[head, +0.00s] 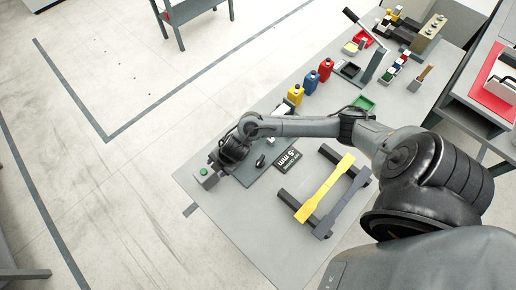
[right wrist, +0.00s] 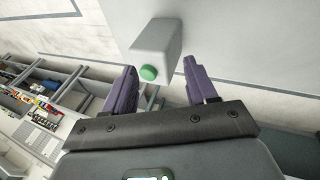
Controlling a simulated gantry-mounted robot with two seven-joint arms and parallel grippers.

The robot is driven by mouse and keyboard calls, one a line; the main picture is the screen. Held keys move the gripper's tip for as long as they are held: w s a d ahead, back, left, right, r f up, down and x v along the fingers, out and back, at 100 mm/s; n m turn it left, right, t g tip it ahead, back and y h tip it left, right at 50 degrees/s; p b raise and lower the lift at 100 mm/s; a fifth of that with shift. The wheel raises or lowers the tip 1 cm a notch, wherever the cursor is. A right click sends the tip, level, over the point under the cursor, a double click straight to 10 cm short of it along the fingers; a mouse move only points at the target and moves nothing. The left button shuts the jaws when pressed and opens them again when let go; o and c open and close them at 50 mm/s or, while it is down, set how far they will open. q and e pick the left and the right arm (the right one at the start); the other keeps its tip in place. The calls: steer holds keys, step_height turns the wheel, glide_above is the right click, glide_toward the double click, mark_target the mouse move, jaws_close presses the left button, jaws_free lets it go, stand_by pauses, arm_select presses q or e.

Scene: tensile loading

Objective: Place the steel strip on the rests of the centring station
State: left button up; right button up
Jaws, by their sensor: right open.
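A yellow dog-bone strip (head: 325,188) and a blue-grey dog-bone strip (head: 343,208) lie side by side across two dark bars (head: 297,206); the grey one may be the steel strip. A dark grey plate (head: 250,176), perhaps the centring station, is partly hidden behind my right arm, with a black "-5 mm" sign (head: 288,160) beside it. My right gripper (head: 214,163) is at the table's left end beside a grey box with a green button (head: 204,172). In the right wrist view the right gripper (right wrist: 161,88) is open and empty, with the button box (right wrist: 150,55) ahead. My left gripper is out of view.
Yellow, blue and red bottles (head: 311,82) stand along the far table edge. The table front (head: 260,222) left of the strips is clear.

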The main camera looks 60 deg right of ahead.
steer(key=s+a+r+m+t, duration=0.2)
steer(key=s+a+r+m, duration=0.45)
steer(key=a, duration=0.25)
steer(key=s+d+r+m+g, duration=0.1)
steer(key=s+d+m, duration=0.2)
steer(key=s, duration=0.3)
steer(key=s+d+r+m+g+h, duration=0.1)
steer(key=s+d+m+g, duration=0.1)
steer(key=s+m, duration=0.3)
steer(key=shift+s+d+r+h, duration=0.2)
steer(key=shift+s+d+h, duration=0.1)
steer(key=shift+s+d, duration=0.2)
steer(key=shift+r, duration=0.1)
step_height(320, 180, up, 5)
steer(key=p, duration=0.5)
steer(key=shift+a+r, duration=0.1)
